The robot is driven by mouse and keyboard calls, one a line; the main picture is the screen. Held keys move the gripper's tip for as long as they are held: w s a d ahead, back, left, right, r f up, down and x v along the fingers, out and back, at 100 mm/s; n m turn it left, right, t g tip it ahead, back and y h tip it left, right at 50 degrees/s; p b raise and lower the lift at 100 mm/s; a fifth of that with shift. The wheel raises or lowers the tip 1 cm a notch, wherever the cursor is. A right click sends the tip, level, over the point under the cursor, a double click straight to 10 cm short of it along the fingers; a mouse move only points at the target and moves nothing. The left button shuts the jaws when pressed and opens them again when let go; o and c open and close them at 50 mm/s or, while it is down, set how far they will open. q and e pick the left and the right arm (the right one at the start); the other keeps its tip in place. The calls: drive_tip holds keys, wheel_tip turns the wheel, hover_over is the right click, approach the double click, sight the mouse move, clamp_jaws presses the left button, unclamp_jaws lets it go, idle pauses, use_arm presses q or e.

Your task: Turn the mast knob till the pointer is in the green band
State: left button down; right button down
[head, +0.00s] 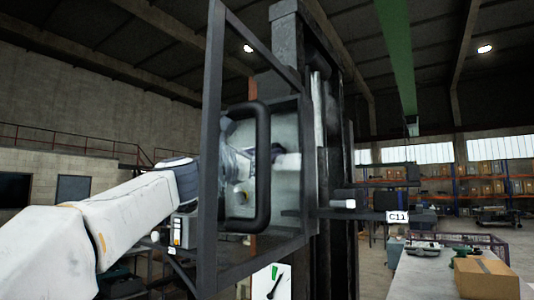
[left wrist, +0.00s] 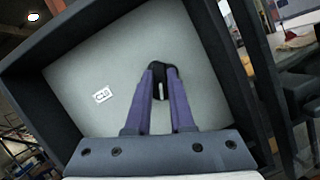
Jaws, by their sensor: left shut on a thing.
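The knob (left wrist: 161,82) is black with a white mark line and sits on the pale back panel of a dark-framed box. In the left wrist view, the two purple fingers of my left gripper (left wrist: 160,72) are closed on its sides. In the head view, my left arm reaches into the box on the dark mast (head: 290,45), and its gripper is partly hidden by a frame and handle. A white gauge (head: 272,284) with a green band and dark pointer shows at the bottom. The pointer leans up and right, near the green; I cannot tell whether it is inside. My right gripper is not seen.
A dark open frame with a thick black handle (head: 262,170) stands close in front of my left arm. A sign reading C11 (head: 397,217) sticks out right of the mast. A workbench with a cardboard box (head: 486,278) stands at the lower right.

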use_arm(q)
drive_tip(key=m+g, duration=0.1)
drive_tip(key=m, duration=0.2)
drive_tip(key=m+g+h, duration=0.1)
drive_tip(key=m, duration=0.2)
drive_tip(key=shift+g+p, duration=0.3)
drive_tip(key=shift+p, duration=0.05)
drive_tip(key=m+g+p, duration=0.1)
drive_tip(key=m, duration=0.1)
drive_tip(key=m+p, duration=0.1)
drive_tip(key=m, duration=0.2)
drive_tip(key=shift+g, duration=0.4)
drive_tip(key=shift+m, duration=0.3)
